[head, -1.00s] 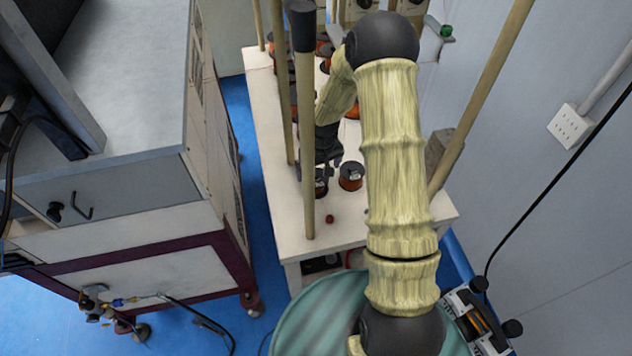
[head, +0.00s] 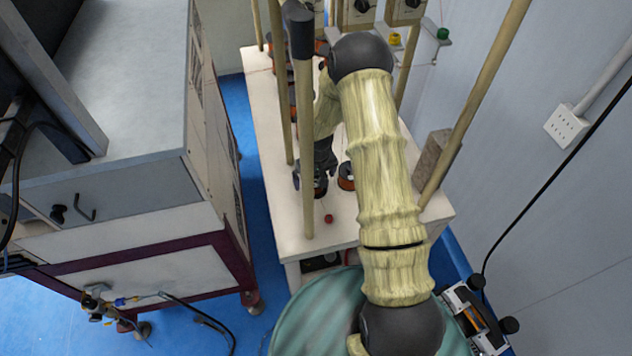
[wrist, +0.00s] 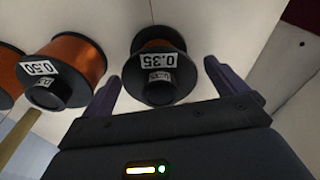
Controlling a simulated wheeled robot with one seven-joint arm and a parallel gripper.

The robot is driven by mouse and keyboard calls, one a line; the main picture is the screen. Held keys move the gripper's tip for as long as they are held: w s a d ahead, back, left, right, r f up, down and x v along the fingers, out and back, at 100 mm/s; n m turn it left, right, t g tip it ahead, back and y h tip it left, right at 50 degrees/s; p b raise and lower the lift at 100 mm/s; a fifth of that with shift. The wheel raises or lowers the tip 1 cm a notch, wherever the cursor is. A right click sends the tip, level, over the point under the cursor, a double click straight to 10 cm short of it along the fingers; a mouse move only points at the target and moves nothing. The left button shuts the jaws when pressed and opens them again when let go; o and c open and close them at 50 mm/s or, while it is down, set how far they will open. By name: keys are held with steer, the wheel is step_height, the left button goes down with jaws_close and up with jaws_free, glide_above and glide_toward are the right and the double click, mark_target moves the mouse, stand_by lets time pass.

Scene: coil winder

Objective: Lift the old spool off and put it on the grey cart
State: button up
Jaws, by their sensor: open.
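A copper-wire spool with black flanges, labelled 0.35 (wrist: 159,66), stands on the white table. In the wrist view it lies between the fingertips of my gripper (wrist: 163,84). My gripper is open, one finger on each side of the spool; I cannot tell whether they touch it. In the head view my gripper (head: 312,178) is over the same spool (head: 321,188), which is partly hidden. A second spool, labelled 0.50 (wrist: 66,60), stands beside it and also shows in the head view (head: 346,177). I cannot tell which spool is the old one.
The white table (head: 285,225) carries more spools behind my arm and a small red ball (head: 328,218). Wooden poles rise around it. A grey-topped cabinet on casters (head: 135,110) stands left; I cannot tell whether it is the cart. A round green surface (head: 318,318) is in front.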

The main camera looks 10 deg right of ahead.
steer(key=shift+a, duration=0.1)
steer(key=c, duration=1.1)
steer(key=shift+r, duration=0.15)
steer(key=shift+r, duration=0.25)
step_height(320, 180, up, 9)
steer(key=shift+f+b, duration=0.1)
steer(key=shift+b, duration=0.75)
steer(key=shift+r, duration=0.25)
